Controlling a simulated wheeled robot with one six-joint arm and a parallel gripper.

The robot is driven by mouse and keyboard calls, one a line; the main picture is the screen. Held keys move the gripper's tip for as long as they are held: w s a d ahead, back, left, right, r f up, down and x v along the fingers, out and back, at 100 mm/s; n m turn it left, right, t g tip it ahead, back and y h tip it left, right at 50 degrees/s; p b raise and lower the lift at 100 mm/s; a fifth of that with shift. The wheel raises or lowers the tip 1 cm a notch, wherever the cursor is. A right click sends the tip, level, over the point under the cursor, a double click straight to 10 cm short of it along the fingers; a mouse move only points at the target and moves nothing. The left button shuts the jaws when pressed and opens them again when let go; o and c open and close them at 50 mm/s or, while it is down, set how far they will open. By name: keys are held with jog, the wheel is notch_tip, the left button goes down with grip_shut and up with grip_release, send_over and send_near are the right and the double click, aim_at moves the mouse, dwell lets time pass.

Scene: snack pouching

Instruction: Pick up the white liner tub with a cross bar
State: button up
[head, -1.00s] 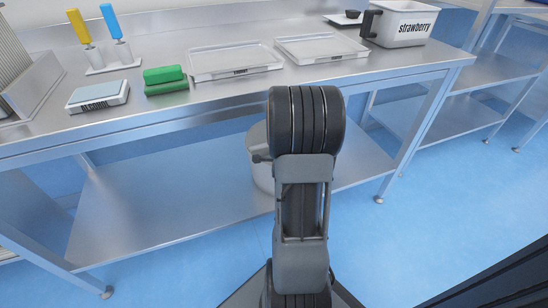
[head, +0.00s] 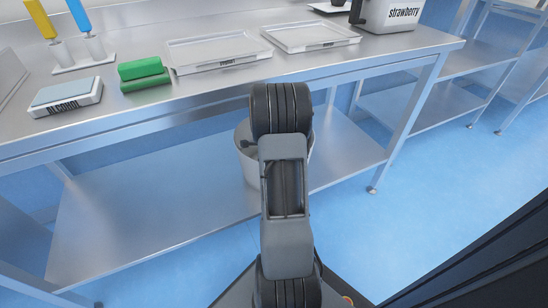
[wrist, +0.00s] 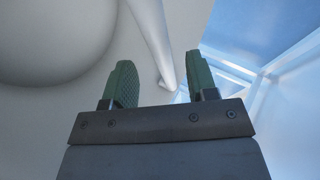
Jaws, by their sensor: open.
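The white liner tub (head: 248,168) stands on the lower shelf in the head view, mostly hidden behind my arm. In the wrist view its pale inner wall and rounded hollow (wrist: 60,40) fill the left side. A white cross bar (wrist: 152,35) runs down from the top of the wrist view. My gripper (wrist: 161,80) is open, with its two green fingers apart and the bar showing between them. Neither finger visibly touches the bar. The gripper is hidden in the head view.
The steel table's lower shelf (head: 150,210) is bare left of the tub. A table leg (head: 405,125) stands to the right.

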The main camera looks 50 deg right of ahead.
jog(key=shift+b+x, duration=0.8)
jog(key=shift+x, duration=1.45)
jog(key=shift+c, duration=0.3)
grip_shut()
jog(key=shift+r, duration=0.1)
